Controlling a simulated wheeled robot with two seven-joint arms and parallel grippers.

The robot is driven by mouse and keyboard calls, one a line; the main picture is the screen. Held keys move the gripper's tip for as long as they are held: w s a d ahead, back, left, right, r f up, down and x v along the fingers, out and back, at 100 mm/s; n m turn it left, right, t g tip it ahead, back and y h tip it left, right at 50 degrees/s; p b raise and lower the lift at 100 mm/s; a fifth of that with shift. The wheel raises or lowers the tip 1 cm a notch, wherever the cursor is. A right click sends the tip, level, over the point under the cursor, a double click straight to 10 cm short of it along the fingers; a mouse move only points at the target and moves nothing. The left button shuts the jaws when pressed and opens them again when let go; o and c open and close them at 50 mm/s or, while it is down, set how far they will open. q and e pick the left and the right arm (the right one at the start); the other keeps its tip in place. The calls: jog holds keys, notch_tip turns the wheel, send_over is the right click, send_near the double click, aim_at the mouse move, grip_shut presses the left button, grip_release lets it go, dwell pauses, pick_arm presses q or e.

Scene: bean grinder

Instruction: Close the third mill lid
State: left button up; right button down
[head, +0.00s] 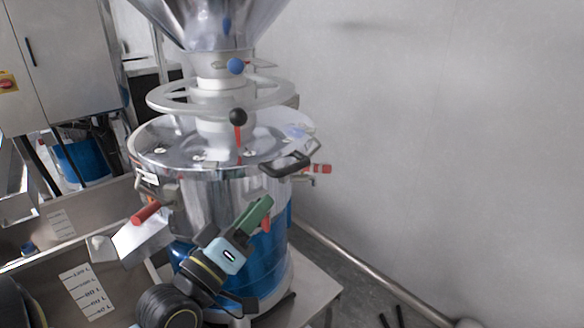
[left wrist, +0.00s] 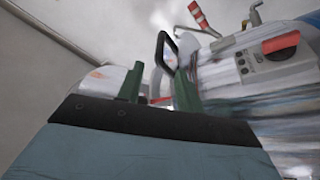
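The mill (head: 215,205) is a shiny steel drum with a blue lower body. Its round steel lid (head: 165,140) lies over the top, with a black loop handle (head: 287,165) at its right front edge. I cannot tell whether the lid is fully seated. The handle also shows in the left wrist view (left wrist: 162,50), above and beyond the fingers. My left gripper (head: 255,214), with green fingers, is in front of the drum, below the handle and apart from it. In the left wrist view the fingers (left wrist: 158,92) stand apart with nothing held between them. My right gripper is not in view.
A steel hopper (head: 220,22) and a ring-shaped handwheel (head: 165,97) stand above the lid. Red-gripped clamps stick out at the left (head: 146,212) and right (head: 321,168). A steel chute (head: 140,240) juts out at left. A plain wall (head: 440,130) is at right, with free room before it.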

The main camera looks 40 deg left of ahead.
aim_at(291, 169)
pick_arm(q)
jog(key=p+x, duration=0.2)
jog(key=x, duration=0.8)
jog(key=shift+p+x, duration=0.35)
jog(key=shift+x, duration=0.45)
grip_shut()
